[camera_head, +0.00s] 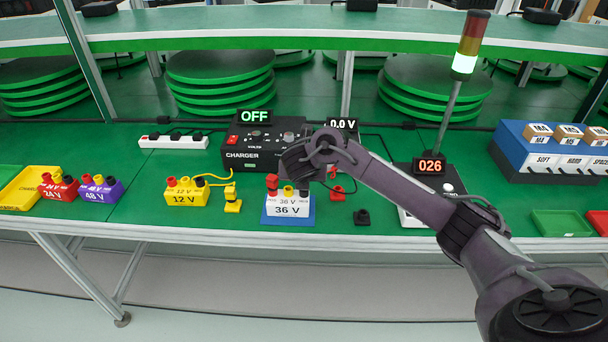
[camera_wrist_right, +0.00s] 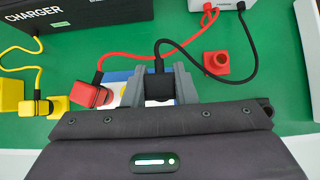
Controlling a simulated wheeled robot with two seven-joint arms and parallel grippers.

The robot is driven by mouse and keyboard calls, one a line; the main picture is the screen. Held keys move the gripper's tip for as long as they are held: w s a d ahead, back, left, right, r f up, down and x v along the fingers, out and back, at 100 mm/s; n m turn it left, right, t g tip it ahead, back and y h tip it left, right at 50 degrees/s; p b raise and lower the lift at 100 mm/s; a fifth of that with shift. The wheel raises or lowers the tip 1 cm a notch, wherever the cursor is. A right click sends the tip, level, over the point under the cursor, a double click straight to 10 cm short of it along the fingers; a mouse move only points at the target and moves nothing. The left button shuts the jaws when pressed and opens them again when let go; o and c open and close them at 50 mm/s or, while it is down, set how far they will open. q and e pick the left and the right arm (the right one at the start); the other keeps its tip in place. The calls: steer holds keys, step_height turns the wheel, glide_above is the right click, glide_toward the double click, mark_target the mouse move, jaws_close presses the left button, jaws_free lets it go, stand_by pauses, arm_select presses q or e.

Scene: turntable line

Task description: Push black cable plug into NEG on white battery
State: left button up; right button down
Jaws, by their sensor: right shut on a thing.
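The white battery (camera_head: 288,208), marked 36 V, stands on a blue mat (camera_head: 268,220) near the table's front edge. A red plug (camera_head: 272,183) stands upright at its left end; it also shows in the right wrist view (camera_wrist_right: 90,95). My right gripper (camera_wrist_right: 160,88) is shut on the black cable plug (camera_wrist_right: 159,88), whose black cable runs off behind it. In the head view my right gripper (camera_head: 303,187) is over the battery's right end. My gripper hides most of the battery in the wrist view, so I cannot tell whether the black plug touches NEG. My left gripper is not in view.
The charger (camera_head: 256,148), showing OFF, stands behind the battery. A loose red cap (camera_head: 337,193) and black cap (camera_head: 361,217) lie to the right. A yellow 12 V battery (camera_head: 186,194) and yellow plug (camera_head: 232,203) are left. A signal lamp post (camera_head: 447,115) stands right.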

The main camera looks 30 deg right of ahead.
steer(key=shift+f+b, duration=0.6)
steer(key=shift+f, duration=0.25)
stand_by(0.7)
stand_by(0.7)
steer(key=c, duration=1.1)
jaws_free()
